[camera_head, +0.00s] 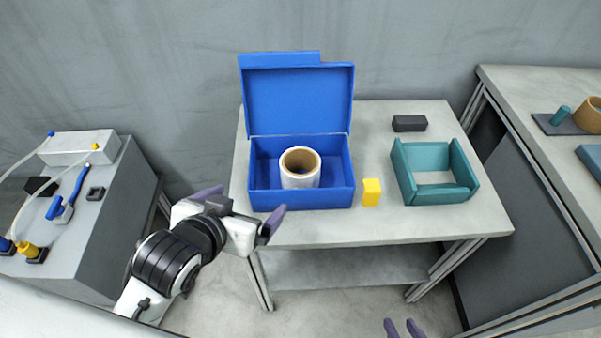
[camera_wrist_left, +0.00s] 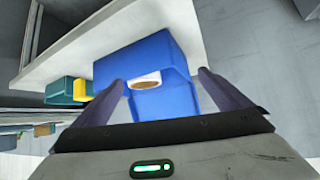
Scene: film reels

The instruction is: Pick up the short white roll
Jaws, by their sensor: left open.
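The short white roll (camera_head: 299,181) stands upright inside an open blue box (camera_head: 262,197) on the middle table. Its top shows a tan ring with a hollow centre. My left gripper (camera_head: 240,203) is open and empty in front of the box, at its left front corner and apart from the roll. In the left wrist view the roll (camera_wrist_left: 145,81) shows partly over the box wall, between the open fingers (camera_wrist_left: 160,95). My right gripper (camera_head: 403,328) shows only its two fingertips at the bottom edge of the head view, spread apart, with nothing between them.
A yellow block (camera_head: 371,192) stands right of the box. A teal open tray (camera_head: 437,195) and a dark block (camera_head: 409,123) are further right. The box lid (camera_head: 298,98) stands raised at the back. Side tables flank the middle table (camera_head: 340,229).

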